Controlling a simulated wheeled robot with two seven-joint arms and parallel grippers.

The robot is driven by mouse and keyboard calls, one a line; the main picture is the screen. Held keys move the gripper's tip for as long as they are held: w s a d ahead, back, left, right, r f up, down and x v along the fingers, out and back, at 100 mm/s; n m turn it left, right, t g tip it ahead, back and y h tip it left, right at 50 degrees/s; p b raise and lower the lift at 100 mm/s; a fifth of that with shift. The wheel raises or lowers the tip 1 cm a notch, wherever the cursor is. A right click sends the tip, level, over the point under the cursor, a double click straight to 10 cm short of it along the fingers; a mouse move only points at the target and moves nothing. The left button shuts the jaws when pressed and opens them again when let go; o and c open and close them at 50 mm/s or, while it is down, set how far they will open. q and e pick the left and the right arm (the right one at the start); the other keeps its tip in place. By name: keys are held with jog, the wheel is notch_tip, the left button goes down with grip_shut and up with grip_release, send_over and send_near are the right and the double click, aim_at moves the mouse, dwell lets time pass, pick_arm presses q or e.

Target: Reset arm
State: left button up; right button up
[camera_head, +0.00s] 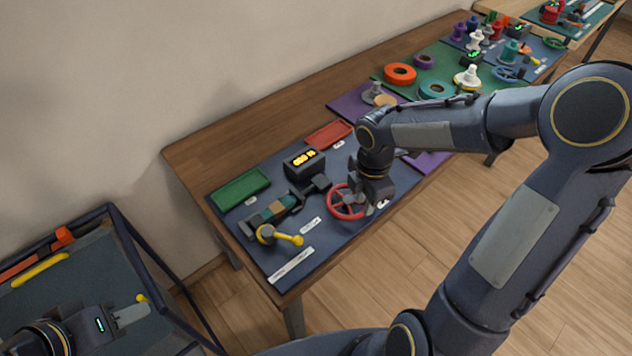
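My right gripper (372,196) points down at the right part of the blue-grey mat (290,262), at the red handwheel (339,212). It covers part of the wheel; I cannot tell whether it touches it or how its fingers stand. My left gripper (132,313) is low at the left, over a dark-framed tray (70,275), seen from above; its finger opening cannot be made out. A yellow lever (285,238) and a clamp-like device with coloured blocks (275,211) are on the mat, left of my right gripper.
The wooden table (235,133) also holds a green tray (240,189), a red tray (328,134) and a black box with a yellow display (304,163). Spools and an orange ring (400,74) stand further back. My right arm crosses the right side, hiding part of the table.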

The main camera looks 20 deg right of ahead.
notch_tip(320, 180, up, 7)
jog(key=s+a+r+m+t+y, duration=0.2)
jog(key=s+m, duration=0.5)
jog(key=m, duration=0.3)
jog(key=s+a+r+m+t+y, duration=0.1)
jog(key=s+a+r+m+t, duration=0.1)
jog(key=s+m, duration=0.6)
jog(key=a+m+t, duration=0.1)
jog(key=m, duration=0.1)
jog(key=shift+s+r+m+t+y, duration=0.25)
jog(key=shift+m+t+y, duration=0.05)
jog(key=shift+m+y, duration=0.1)
